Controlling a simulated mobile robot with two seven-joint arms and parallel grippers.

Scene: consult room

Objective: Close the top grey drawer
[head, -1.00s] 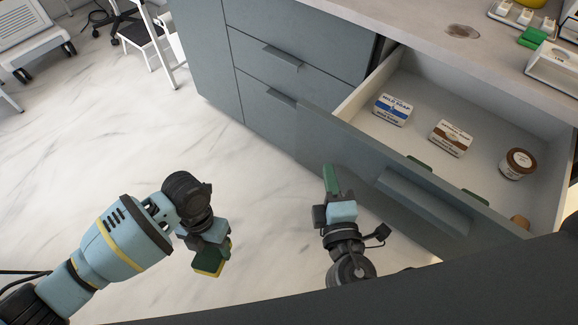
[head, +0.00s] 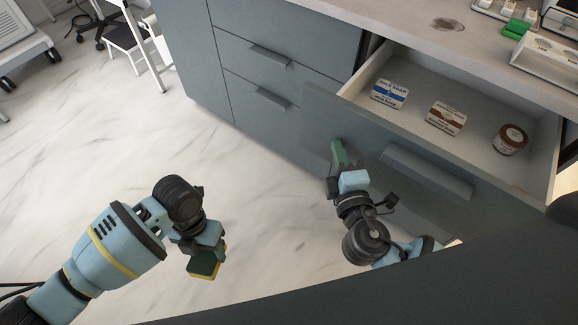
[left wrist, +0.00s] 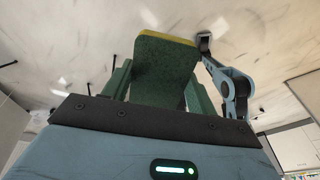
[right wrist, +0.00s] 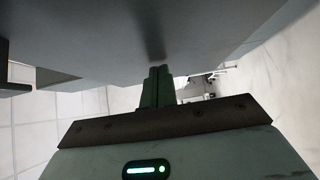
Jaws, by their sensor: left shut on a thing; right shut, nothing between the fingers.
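The top grey drawer (head: 340,118) stands open at the right of the head view, its grey front with a long bar handle (head: 425,172) facing my arms. Inside lie a blue-and-white carton (head: 389,94), a brown-and-white carton (head: 446,117) and a brown jar (head: 510,139). My right gripper (head: 338,152) is shut and empty, its green fingertips at the drawer front, left of the handle. In the right wrist view the fingers (right wrist: 158,85) reach a grey surface; contact is likely but not certain. My left gripper (head: 207,252) is shut on a green-and-yellow sponge (left wrist: 165,68), away from the drawer.
Closed grey drawers (head: 262,92) stand left of the open one, under a pale countertop (head: 400,15). The counter holds a green block (head: 516,29) and white trays (head: 545,60). A dark grey surface (head: 400,290) crosses the bottom foreground.

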